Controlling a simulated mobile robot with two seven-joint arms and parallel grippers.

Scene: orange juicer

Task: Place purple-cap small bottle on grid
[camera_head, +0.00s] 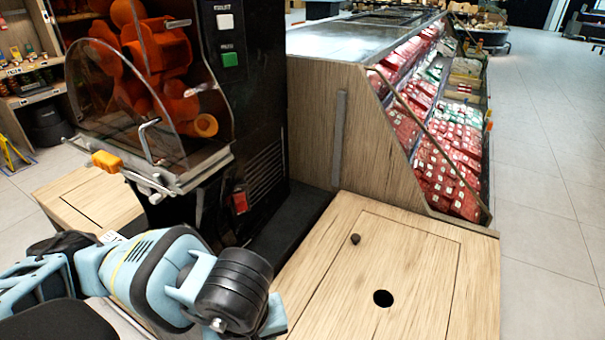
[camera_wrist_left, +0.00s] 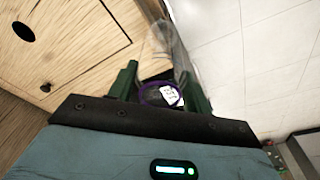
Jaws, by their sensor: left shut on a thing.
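In the left wrist view, the purple-cap small bottle (camera_wrist_left: 160,95) is between the two green fingers of my left gripper (camera_wrist_left: 158,70). Its purple cap with a white label faces the camera, and its clear body points away. The gripper is shut on it. In the head view, my left arm comes in from the lower left over the front of the juicer stand; its fingers and the bottle are hidden there. I cannot make out a grid clearly in either view. My right gripper is not in view.
The orange juicer (camera_head: 165,75) stands at the upper left, with a clear cover and a metal front rail. A wooden cabinet top (camera_head: 410,245) with a round hole and a small dark knob is bare. A chilled display case (camera_head: 440,140) with red packages stands behind it.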

